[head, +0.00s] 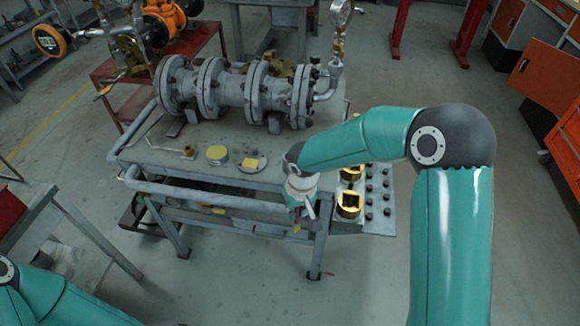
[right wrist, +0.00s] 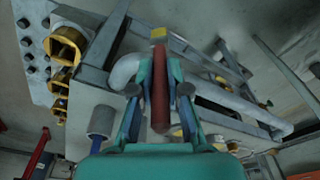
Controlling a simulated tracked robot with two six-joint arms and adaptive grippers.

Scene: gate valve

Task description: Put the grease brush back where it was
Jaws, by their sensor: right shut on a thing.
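My right gripper (head: 299,212) hangs in front of the workbench's near edge, just left of the gold sockets. In the right wrist view its two teal fingers (right wrist: 158,92) are shut on the grease brush (right wrist: 159,85), a dark red handle with a yellow piece at its far end. In the head view the brush is mostly hidden by the gripper. It appears held in the air beside the bench frame; I cannot tell whether it touches anything. My left gripper is out of view; only part of that arm shows at bottom left.
Gold sockets (head: 349,204) and several dark bolts (head: 372,196) stand at the right. A rail (head: 150,186) runs along the near side.

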